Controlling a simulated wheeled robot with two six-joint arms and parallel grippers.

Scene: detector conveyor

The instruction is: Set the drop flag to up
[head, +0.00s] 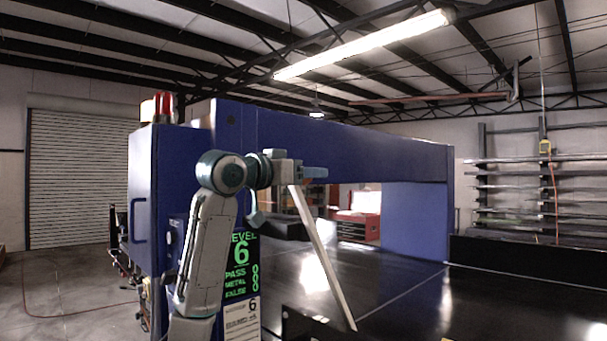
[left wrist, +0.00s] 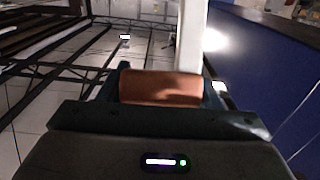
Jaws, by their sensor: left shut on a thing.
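The drop flag shows as a long pale bar (head: 322,258) in the head view, tilted, with its top at the upper left and its lower end toward the belt at lower right. In the left wrist view the pale bar (left wrist: 190,38) runs away from an orange-brown grip (left wrist: 160,88). In the left wrist view my left gripper (left wrist: 165,92) is shut on the grip, a finger on each side. My right gripper is not in view.
The blue detector housing (head: 350,149) spans the dark conveyor surface (head: 400,292). A panel (head: 242,262) with green text reading level 6 is behind my left arm. A red tool chest (head: 358,222) stands beyond the opening. Shelving (head: 510,185) is at the far right.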

